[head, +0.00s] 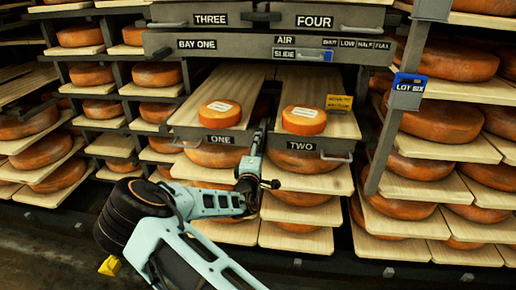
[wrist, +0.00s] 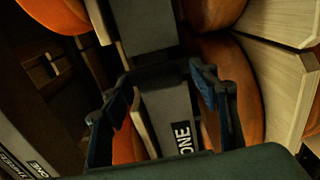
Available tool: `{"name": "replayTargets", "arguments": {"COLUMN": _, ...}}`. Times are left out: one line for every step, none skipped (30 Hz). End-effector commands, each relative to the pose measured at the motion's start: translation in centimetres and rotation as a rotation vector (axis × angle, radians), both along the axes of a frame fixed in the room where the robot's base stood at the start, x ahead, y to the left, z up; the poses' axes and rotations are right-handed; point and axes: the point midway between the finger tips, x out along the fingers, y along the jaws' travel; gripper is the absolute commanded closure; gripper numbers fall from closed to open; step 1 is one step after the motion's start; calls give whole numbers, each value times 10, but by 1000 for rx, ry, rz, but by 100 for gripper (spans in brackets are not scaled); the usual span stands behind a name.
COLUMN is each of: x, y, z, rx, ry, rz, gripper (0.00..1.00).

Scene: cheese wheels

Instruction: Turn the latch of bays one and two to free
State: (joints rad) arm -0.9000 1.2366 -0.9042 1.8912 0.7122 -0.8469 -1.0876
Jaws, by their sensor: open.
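Bay one is a pulled-out wooden board with a grey front labelled ONE (head: 222,139), carrying an orange cheese wheel (head: 220,114). Bay two, beside it on the right, has a front labelled TWO (head: 300,146) and another wheel (head: 304,121). Each front has a metal handle, bay one's (head: 190,144) at its left and bay two's (head: 337,157) at its right. I cannot make out a separate latch or its setting. My gripper (head: 260,137) is near the gap between the fronts. In the wrist view my gripper (wrist: 160,105) is open around the ONE front (wrist: 168,112); contact is unclear.
Above are drawers THREE (head: 210,20) and FOUR (head: 314,22) and a panel (head: 270,48) reading BAY ONE, AIR and SLIDE. A blue LOT SIX tag (head: 408,84) hangs on the right post. Shelves of cheese flank both sides.

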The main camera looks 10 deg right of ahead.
Motion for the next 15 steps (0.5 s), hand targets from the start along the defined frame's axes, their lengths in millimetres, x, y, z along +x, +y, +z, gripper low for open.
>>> {"name": "replayTargets", "arguments": {"x": -3, "y": 1, "z": 0, "rx": 0, "ry": 1, "rz": 1, "gripper": 45}}
{"name": "replayTargets", "arguments": {"x": -5, "y": 2, "z": 0, "rx": 0, "ry": 1, "rz": 0, "gripper": 45}}
{"name": "replayTargets", "arguments": {"x": -9, "y": 4, "z": 0, "rx": 0, "ry": 1, "rz": 1, "gripper": 45}}
{"name": "replayTargets", "arguments": {"x": -13, "y": 6, "z": -1, "rx": 0, "ry": 2, "rz": 2, "gripper": 45}}
{"name": "replayTargets", "arguments": {"x": -18, "y": 7, "z": -1, "rx": 0, "ry": 3, "rz": 1, "gripper": 45}}
{"name": "replayTargets", "arguments": {"x": -24, "y": 9, "z": -1, "rx": 0, "ry": 2, "rz": 2, "gripper": 45}}
{"name": "replayTargets", "arguments": {"x": -30, "y": 11, "z": -1, "rx": 0, "ry": 2, "rz": 2, "gripper": 45}}
{"name": "replayTargets", "arguments": {"x": -36, "y": 13, "z": 0, "rx": 1, "ry": 2, "rz": 2, "gripper": 45}}
{"name": "replayTargets", "arguments": {"x": -44, "y": 16, "z": 0, "rx": 1, "ry": 2, "rz": 2, "gripper": 45}}
{"name": "replayTargets", "arguments": {"x": -50, "y": 18, "z": -1, "rx": 0, "ry": 3, "rz": 2, "gripper": 45}}
{"name": "replayTargets", "arguments": {"x": -56, "y": 20, "z": -1, "rx": 0, "ry": 3, "rz": 3, "gripper": 45}}
{"name": "replayTargets", "arguments": {"x": -64, "y": 23, "z": -1, "rx": 1, "ry": 2, "rz": 3, "gripper": 45}}
{"name": "replayTargets", "arguments": {"x": -71, "y": 24, "z": -1, "rx": 0, "ry": 2, "rz": 2, "gripper": 45}}
{"name": "replayTargets", "arguments": {"x": -76, "y": 26, "z": -1, "rx": 1, "ry": 3, "rz": 3, "gripper": 45}}
{"name": "replayTargets", "arguments": {"x": -83, "y": 29, "z": -1, "rx": 1, "ry": 2, "rz": 3, "gripper": 45}}
